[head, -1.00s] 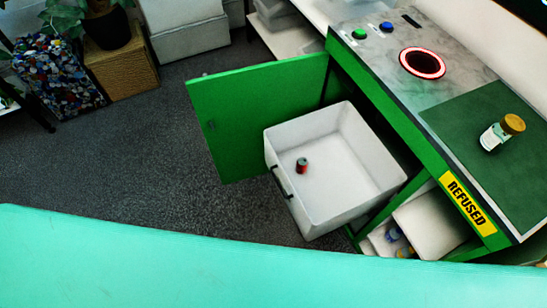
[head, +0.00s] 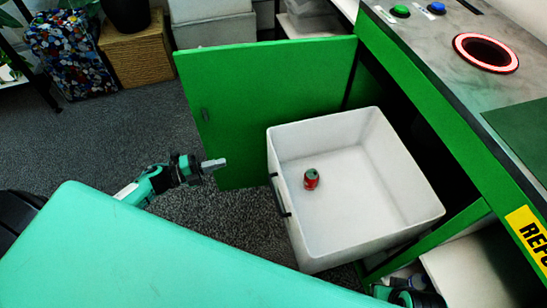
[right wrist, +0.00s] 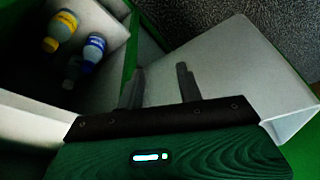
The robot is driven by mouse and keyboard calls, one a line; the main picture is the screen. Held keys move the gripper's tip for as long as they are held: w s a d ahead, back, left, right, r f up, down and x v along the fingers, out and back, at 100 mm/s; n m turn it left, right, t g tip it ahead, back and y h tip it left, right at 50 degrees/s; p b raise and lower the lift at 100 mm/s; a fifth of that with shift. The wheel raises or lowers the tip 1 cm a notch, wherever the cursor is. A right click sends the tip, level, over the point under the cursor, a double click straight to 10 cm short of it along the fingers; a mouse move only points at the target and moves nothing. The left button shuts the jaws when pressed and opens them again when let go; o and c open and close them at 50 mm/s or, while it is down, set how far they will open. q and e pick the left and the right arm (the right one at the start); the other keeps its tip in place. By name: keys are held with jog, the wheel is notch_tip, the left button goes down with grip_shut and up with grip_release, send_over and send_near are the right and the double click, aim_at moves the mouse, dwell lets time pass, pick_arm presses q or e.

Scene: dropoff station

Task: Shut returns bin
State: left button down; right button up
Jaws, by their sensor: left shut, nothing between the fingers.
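The returns bin (head: 365,190) is a white open-topped box, pulled out of the green cabinet. A red can with a green top (head: 311,179) stands inside it. A dark handle (head: 279,196) is on its left face. My left gripper (head: 214,165) is shut and empty, left of the bin and apart from it, near the lower edge of the green door. In the right wrist view my right gripper (right wrist: 159,85) is open and empty, its fingers apart in front of a white panel (right wrist: 235,75), likely the bin's side. I cannot tell whether they touch.
The green cabinet door (head: 265,110) stands wide open behind the bin. The counter holds a red-ringed opening (head: 486,53) and green and blue buttons. Bottles (right wrist: 68,28) lie in a compartment beside my right gripper. Grey floor (head: 110,140) is free at left.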

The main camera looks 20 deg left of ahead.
pick_arm(q)
jog(key=d+m, duration=0.1)
send_near(273, 151)
jog(key=shift+g+h, duration=0.3)
jog(key=shift+h, duration=0.1)
jog(key=x, duration=0.6)
jog(key=shift+w+f, duration=0.4)
jog(key=shift+w, duration=0.25)
pick_arm(e)
jog(key=shift+d, duration=0.15)
pick_arm(q)
jog(key=shift+d, duration=0.1)
